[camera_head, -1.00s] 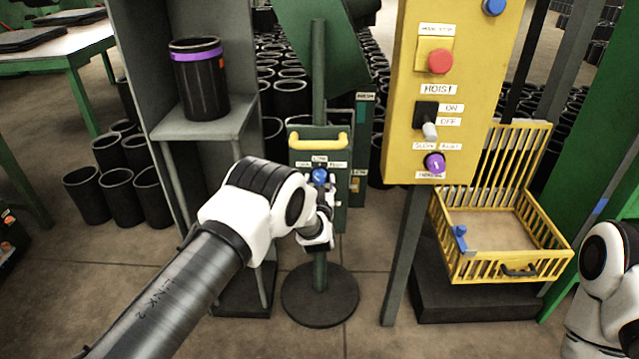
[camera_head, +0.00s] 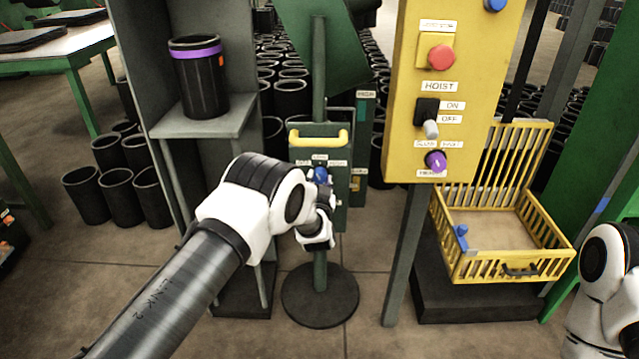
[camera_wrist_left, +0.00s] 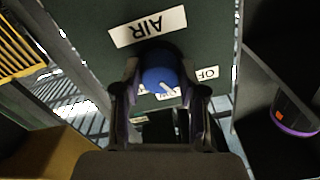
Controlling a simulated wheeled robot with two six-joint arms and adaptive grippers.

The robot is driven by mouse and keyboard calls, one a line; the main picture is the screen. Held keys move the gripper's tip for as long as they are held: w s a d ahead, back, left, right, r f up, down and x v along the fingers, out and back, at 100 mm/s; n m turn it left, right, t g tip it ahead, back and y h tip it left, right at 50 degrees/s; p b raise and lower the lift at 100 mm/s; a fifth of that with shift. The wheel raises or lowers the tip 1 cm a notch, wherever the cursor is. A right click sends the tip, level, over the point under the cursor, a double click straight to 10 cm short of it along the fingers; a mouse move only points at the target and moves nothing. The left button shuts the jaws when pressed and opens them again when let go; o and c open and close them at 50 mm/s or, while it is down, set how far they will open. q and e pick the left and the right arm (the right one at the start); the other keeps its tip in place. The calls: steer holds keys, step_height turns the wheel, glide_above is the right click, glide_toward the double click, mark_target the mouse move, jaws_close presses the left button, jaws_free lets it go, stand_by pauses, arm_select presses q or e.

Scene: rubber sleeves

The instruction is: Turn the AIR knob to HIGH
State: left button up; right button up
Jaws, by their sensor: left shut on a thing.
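The blue AIR knob (camera_head: 320,175) sits on the front of a dark green box (camera_head: 343,196) on a post, below a yellow handle. In the left wrist view the knob (camera_wrist_left: 158,72) has a white pointer mark, directed to the lower right, near the LOW label (camera_wrist_left: 168,95). The OFF label (camera_wrist_left: 207,73) is to the right; the label on the other side is mostly hidden. My left gripper (camera_head: 322,186) is shut on the knob, a finger at each side, as the left wrist view (camera_wrist_left: 160,88) shows. My right gripper is out of view.
A yellow hoist panel (camera_head: 408,85) with a red button, switch and purple knob stands to the right. A grey shelf (camera_head: 205,128) with a black sleeve (camera_head: 202,85) is left. A yellow basket (camera_head: 505,265) sits lower right. My right arm shows at the right edge.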

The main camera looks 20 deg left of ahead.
arm_select(q)
steer(key=m, duration=0.3)
steer(key=shift+m+b, duration=0.3)
steer(key=m, duration=0.3)
steer(key=shift+r+m, duration=0.1)
steer(key=shift+m, duration=0.2)
steer(key=m+b, duration=0.1)
steer(key=m, duration=0.5)
steer(key=shift+r+m, duration=0.1)
steer(key=shift+m, duration=0.3)
steer(key=o, duration=1.2)
steer(key=shift+c, duration=0.2)
